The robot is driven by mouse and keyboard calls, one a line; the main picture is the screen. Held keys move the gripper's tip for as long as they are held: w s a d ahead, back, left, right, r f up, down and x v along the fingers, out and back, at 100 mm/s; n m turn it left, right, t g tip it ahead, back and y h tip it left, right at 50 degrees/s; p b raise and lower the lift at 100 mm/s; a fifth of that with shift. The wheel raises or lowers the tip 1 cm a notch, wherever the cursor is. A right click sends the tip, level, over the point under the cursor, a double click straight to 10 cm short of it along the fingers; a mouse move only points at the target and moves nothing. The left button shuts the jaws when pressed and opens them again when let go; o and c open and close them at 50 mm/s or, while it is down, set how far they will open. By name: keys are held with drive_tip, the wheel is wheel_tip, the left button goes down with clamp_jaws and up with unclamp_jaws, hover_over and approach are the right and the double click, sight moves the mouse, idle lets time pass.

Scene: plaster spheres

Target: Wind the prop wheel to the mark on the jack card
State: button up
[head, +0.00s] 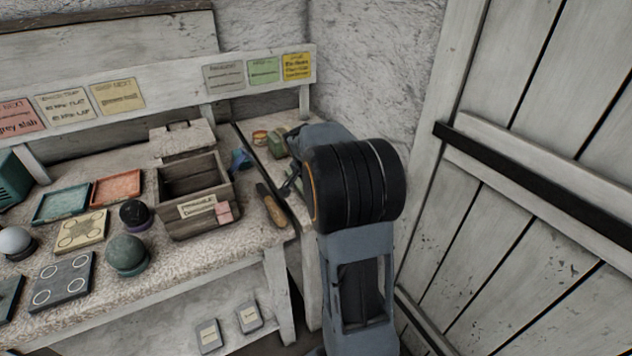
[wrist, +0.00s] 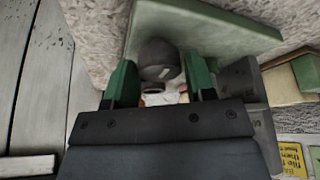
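My gripper (wrist: 161,78), with its green fingers, reaches toward a pale green block or slab (wrist: 205,30) in the wrist view. The fingers stand apart. A dark grey rounded thing (wrist: 158,56) lies between or just beyond them; I cannot tell whether it is the prop wheel, and no firm contact shows. A small white and reddish thing (wrist: 160,96) lies below it. In the head view my arm hides the gripper's fingertips; a green object (head: 277,143) shows beside the arm on the right-hand bench. I cannot make out a mark or clearly identify the jack card.
An open wooden box (head: 195,205) stands on the bench left of my arm, with a wooden-handled tool (head: 271,205) beside it. Spheres, coloured trays and slabs crowd the bench's left. Cards, one yellow (head: 297,66), hang on the back rail. A plank door (head: 545,150) closes the right.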

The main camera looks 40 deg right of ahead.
drive_tip(key=shift+o, duration=1.3)
drive_tip(key=shift+s+r, duration=0.1)
drive_tip(key=shift+r, duration=0.1)
drive_tip(key=shift+a+r+p, duration=0.15)
drive_tip(key=shift+r+p, duration=0.2)
drive_tip(key=shift+r, duration=0.1)
drive_tip(key=p+v, duration=0.3)
drive_tip(key=v, duration=0.3)
drive_tip(key=shift+s+a+r, duration=0.2)
drive_tip(key=shift+r, duration=0.1)
